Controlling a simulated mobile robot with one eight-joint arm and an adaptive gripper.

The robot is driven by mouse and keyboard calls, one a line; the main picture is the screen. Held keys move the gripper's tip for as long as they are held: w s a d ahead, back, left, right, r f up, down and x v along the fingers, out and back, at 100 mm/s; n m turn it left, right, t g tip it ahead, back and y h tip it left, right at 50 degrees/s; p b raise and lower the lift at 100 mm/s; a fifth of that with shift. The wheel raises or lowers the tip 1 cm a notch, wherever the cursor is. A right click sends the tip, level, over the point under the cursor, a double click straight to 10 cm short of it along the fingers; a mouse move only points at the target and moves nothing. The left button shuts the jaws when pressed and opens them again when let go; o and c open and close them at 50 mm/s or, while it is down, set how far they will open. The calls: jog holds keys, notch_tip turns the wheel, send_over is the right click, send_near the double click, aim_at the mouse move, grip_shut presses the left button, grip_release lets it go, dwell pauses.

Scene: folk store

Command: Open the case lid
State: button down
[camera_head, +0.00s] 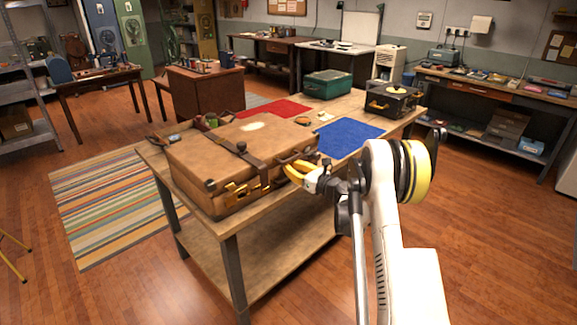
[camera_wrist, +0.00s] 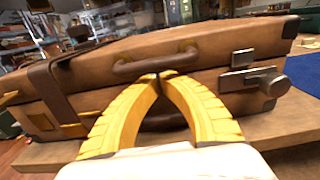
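The brown leather case (camera_head: 232,165) lies flat at the near left of the wooden table, its lid (camera_head: 225,140) down; I cannot tell whether it is slightly raised. A dark strap (camera_head: 247,160) and brass fittings (camera_head: 243,190) show on it. My gripper (camera_head: 292,173) is at the case's front side, near the right end. In the wrist view, its yellow fingertips (camera_wrist: 161,76) meet just below the dark lid handle (camera_wrist: 155,61), with nothing clearly between them. A metal latch (camera_wrist: 254,78) is to the right. A dark curved part (camera_wrist: 165,121) shows behind the fingers.
The table (camera_head: 238,235) also holds a red mat (camera_head: 272,108), a blue mat (camera_head: 346,136), a green case (camera_head: 328,84) and a black device (camera_head: 391,99) farther back. Small items lie behind the brown case. The striped rug (camera_head: 105,207) and floor at left are clear.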

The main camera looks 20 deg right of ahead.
aim_at(285, 150)
jog(key=shift+r, duration=0.1)
jog(key=shift+r+p, duration=0.65)
jog(key=shift+r, duration=0.65)
jog(key=shift+r+p, duration=0.65)
jog(key=shift+r, duration=0.55)
jog(key=shift+w+r+p, duration=0.2)
jog(key=shift+r+p, duration=0.45)
jog(key=shift+r, duration=0.65)
